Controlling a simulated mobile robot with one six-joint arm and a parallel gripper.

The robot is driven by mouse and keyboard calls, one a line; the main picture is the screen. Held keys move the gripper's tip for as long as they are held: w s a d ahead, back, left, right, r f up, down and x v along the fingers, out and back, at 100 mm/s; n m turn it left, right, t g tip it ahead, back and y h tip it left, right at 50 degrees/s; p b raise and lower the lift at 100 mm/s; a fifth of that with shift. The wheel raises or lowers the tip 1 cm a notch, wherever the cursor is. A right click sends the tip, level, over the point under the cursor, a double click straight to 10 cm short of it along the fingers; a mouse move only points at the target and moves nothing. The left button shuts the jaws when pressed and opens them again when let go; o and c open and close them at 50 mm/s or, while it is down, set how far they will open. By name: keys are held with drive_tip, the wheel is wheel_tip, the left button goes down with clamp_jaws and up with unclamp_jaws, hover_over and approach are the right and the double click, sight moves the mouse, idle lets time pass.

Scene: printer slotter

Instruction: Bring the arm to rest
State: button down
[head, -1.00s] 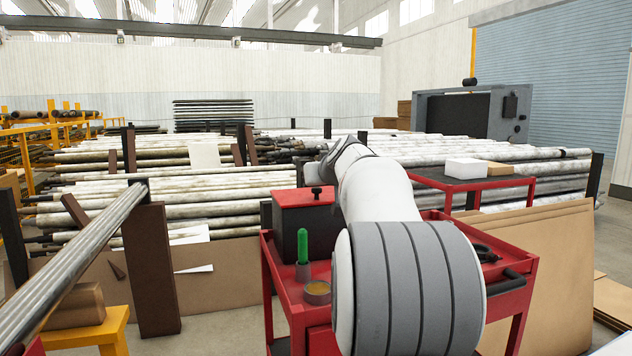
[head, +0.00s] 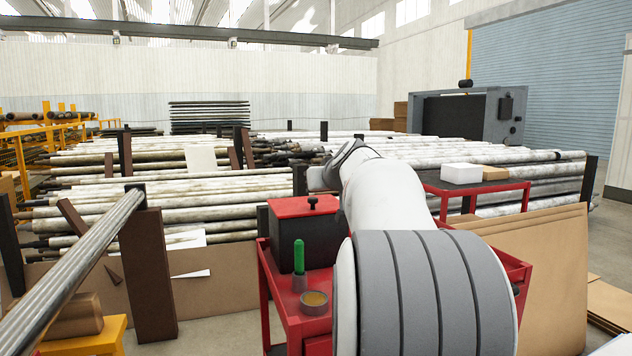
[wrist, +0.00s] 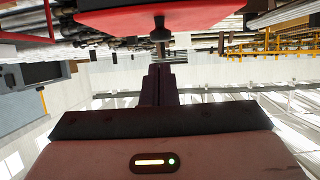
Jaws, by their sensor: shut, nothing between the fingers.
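My gripper (wrist: 160,72) shows in the wrist view with its two dark fingers together and nothing between them. That view is upside down. The head view shows my white and grey arm reaching forward over a red cart (head: 292,318); my fingers are hidden there behind the arm. A black box with a red lid (head: 303,207) stands on the cart, just left of my arm. Its red lid also shows at the top of the wrist view (wrist: 115,18), apart from my fingers.
A green-handled tool (head: 299,257) and a small round tin (head: 315,302) are on the cart near my arm. A second red cart with a white box (head: 461,173) is behind. Pipe racks (head: 200,215) fill the back; cardboard sheets (head: 545,265) lean at right.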

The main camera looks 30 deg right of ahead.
drive_tip(key=s, duration=0.1)
drive_tip(key=s+f, duration=0.1)
drive_tip(key=s, duration=0.1)
drive_tip(key=s+a, duration=0.1)
drive_tip(key=shift+s+f, duration=0.3)
drive_tip(key=shift+f, duration=0.1)
drive_tip(key=s+a+r+n+g+y+p, duration=0.15)
drive_tip(key=s+a+p, duration=0.25)
drive_tip(key=a+p, duration=0.45)
drive_tip(key=s+a+r+g+y+p, duration=0.1)
drive_tip(key=s+a+g+y+p, duration=0.15)
drive_tip(key=a+p, duration=0.65)
drive_tip(key=s+a+g+p, duration=0.3)
drive_tip(key=s+a+p, duration=0.1)
drive_tip(key=s+p, duration=0.3)
drive_tip(key=s+a+r+n+g+h+p, duration=0.1)
drive_tip(key=s+a+g+p, duration=0.2)
drive_tip(key=s+a+p, duration=0.2)
drive_tip(key=s+p, duration=0.3)
drive_tip(key=s, duration=0.4)
drive_tip(key=shift+a+r, duration=0.2)
drive_tip(key=shift+r, duration=0.05)
drive_tip(key=shift+s, duration=0.1)
